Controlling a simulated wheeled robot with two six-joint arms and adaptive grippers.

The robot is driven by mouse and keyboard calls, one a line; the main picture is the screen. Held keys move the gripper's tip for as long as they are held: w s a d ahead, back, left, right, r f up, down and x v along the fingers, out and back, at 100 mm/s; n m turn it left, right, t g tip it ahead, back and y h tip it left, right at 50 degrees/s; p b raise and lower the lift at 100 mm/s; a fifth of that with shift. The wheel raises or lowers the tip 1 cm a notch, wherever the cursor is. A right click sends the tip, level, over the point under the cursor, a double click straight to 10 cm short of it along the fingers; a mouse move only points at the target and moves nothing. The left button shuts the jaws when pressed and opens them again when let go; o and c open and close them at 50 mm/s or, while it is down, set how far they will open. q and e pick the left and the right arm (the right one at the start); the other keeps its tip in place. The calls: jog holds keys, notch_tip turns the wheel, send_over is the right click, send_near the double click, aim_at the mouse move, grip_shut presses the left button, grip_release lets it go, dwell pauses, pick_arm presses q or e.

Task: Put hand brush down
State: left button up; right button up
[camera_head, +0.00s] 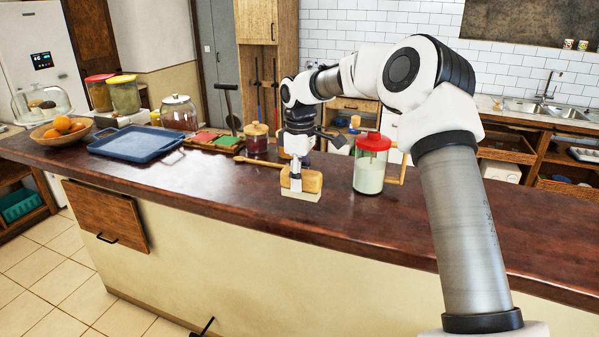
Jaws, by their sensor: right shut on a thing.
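The hand brush (312,182) has a light wooden body, pale bristles on its underside and a wooden handle reaching to the left. My right gripper (296,172) points down from above and is shut on the brush body. The brush is over the dark wooden countertop (450,232), bristles down, near the middle of the view. I cannot tell whether the bristles touch the countertop. The gripper fingers are small in view and partly merge with the brush. My left gripper is not in view.
A red-lidded jar (370,172) stands just right of the brush. A small wooden-lidded jar (257,142) stands behind its handle. A blue tray (135,146), a fruit bowl (47,140) and several jars are further left. The countertop right of the red-lidded jar looks mostly clear.

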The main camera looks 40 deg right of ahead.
jog(key=w+d, duration=0.1)
jog(key=w+d+p, duration=0.1)
jog(key=shift+w+d, duration=0.15)
jog(key=shift+w, duration=0.2)
jog(key=shift+w+d+f+p, duration=0.15)
jog(key=shift+w+f+p, duration=0.05)
jog(key=shift+p, duration=0.15)
notch_tip(320, 180, down, 3)
jog(key=shift+f+p, duration=0.15)
jog(key=shift+p, duration=0.7)
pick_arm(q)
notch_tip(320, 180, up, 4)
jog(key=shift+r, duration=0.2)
pick_arm(e)
jog(key=shift+f, duration=0.15)
jog(key=o, duration=1.1)
